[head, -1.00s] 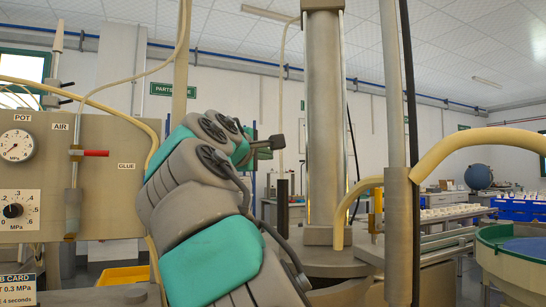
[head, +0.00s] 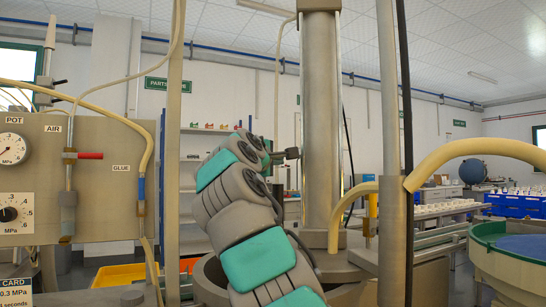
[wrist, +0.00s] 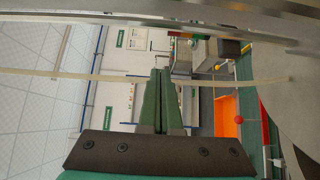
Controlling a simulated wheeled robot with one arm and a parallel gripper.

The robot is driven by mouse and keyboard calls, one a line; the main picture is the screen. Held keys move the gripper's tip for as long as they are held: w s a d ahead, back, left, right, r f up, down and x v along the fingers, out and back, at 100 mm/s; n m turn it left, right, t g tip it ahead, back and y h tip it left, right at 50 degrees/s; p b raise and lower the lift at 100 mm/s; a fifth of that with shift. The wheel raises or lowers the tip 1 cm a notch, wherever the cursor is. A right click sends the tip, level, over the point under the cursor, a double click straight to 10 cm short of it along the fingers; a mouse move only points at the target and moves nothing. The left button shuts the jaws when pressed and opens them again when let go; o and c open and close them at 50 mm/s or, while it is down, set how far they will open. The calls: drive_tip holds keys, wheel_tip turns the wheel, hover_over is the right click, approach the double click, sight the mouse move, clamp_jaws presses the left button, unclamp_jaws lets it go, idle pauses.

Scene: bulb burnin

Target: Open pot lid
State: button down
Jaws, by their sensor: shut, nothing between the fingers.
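In the head view a wide grey round vessel (head: 208,278), seemingly the pot, stands low in the middle, partly hidden behind my arm. A flat grey top (head: 335,264) shows under the tall column; I cannot tell whether this is the pot lid. My gripper (head: 292,153) is raised in front of the column, well above the vessel, and points right. In the wrist view its two green fingers (wrist: 161,100) are together with nothing between them. No lid handle can be made out.
A panel (head: 105,205) with gauges and POT, AIR and GLUE labels stands left. Upright posts (head: 173,190) and yellow hoses (head: 470,147) surround my arm. A green-rimmed round tub (head: 490,250) is at right.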

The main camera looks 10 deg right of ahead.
drive_tip(key=d, duration=0.1)
drive_tip(key=s+d+b, duration=0.1)
drive_tip(key=d, duration=0.1)
drive_tip(key=shift+s+d, duration=0.1)
drive_tip(key=shift+d, duration=0.15)
drive_tip(key=shift+d, duration=0.3)
idle(0.4)
